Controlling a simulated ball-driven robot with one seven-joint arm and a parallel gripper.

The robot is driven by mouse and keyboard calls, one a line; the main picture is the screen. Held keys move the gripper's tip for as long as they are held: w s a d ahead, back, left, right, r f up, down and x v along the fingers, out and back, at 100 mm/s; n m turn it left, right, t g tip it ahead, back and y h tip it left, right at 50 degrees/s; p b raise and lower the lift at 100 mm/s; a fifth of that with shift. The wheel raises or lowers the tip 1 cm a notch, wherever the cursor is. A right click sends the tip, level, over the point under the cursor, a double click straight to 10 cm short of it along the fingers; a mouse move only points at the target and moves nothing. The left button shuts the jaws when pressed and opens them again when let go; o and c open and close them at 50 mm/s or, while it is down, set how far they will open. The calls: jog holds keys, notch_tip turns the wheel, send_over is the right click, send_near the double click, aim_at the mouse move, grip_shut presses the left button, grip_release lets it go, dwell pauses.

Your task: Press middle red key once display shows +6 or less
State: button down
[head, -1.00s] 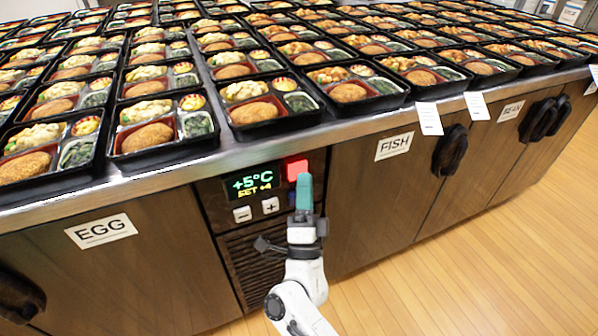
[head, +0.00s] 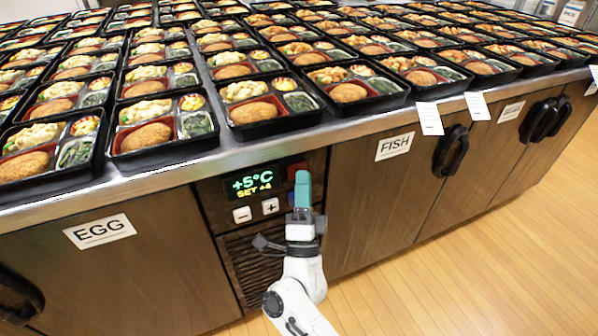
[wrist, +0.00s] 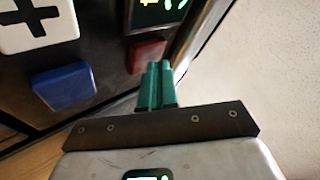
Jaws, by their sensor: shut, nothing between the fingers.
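The display (head: 252,184) on the control panel reads +5°C in green, with SET +4 below it in yellow. The red key (head: 297,169) is right of the display, dull and unlit, partly behind my fingertips. In the wrist view the red key (wrist: 147,54) is dark red, just beyond the fingertips. My gripper (head: 303,180) is shut and empty, its teal fingers pointing up at the panel. In the wrist view the two fingers (wrist: 157,72) lie together. I cannot tell whether they touch the key.
White minus (head: 242,214) and plus (head: 270,206) keys sit under the display. A blue key (wrist: 64,85) shows left of the fingers in the wrist view. A steel counter edge (head: 345,130) with bento trays overhangs the panel. Open wooden floor (head: 470,270) lies to the right.

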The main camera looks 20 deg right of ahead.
jog(key=shift+s, duration=0.1)
jog(key=shift+s+p, duration=0.3)
jog(key=shift+s, duration=0.45)
jog(key=shift+s+p, duration=0.8)
jog(key=shift+s, duration=1.7)
